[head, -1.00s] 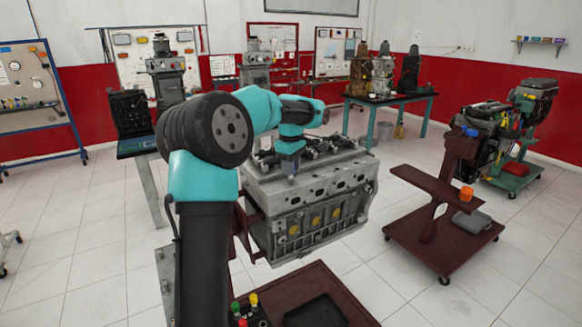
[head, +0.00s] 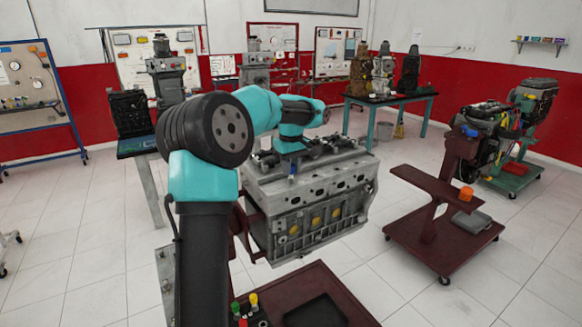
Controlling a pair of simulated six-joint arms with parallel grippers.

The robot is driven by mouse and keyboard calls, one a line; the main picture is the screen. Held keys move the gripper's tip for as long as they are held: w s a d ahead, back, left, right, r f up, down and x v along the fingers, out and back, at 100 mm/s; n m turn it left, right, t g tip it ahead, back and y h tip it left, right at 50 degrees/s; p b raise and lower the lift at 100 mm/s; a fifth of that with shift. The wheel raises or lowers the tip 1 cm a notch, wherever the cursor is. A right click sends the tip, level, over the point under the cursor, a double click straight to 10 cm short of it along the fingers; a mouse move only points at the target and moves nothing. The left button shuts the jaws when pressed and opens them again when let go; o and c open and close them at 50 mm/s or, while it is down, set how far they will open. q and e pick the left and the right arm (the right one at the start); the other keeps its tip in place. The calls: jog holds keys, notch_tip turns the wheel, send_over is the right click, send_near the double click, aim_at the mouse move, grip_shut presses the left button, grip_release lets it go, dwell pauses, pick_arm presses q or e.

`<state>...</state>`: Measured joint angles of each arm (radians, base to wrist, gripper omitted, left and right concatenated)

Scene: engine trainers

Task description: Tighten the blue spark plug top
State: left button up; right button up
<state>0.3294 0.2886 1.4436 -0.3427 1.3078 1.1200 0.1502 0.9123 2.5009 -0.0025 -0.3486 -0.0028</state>
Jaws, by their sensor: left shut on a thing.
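My left gripper (head: 292,163) is over the top of the grey engine block (head: 312,205), pointing down at its near-left part. It is shut on the blue spark plug top (head: 292,170), of which only a small blue bit shows below the fingers. The fingers are small and dark here, and the plug's seat in the block is too small to make out. My right gripper is not in view.
A dark red stand (head: 345,292) carries a black tray and green, red and yellow tops (head: 253,299) at the front. A dark red trolley (head: 440,245) with an orange piece (head: 466,194) stands right. Floor between is clear.

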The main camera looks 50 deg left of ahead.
pick_arm(q)
jog(key=m, duration=1.5)
jog(key=shift+m, duration=0.3)
jog(key=m, duration=0.3)
jog(key=shift+m, duration=0.3)
jog(key=m, duration=0.4)
jog(key=shift+m, duration=0.3)
jog(key=m, duration=0.3)
jog(key=shift+m, duration=2.1)
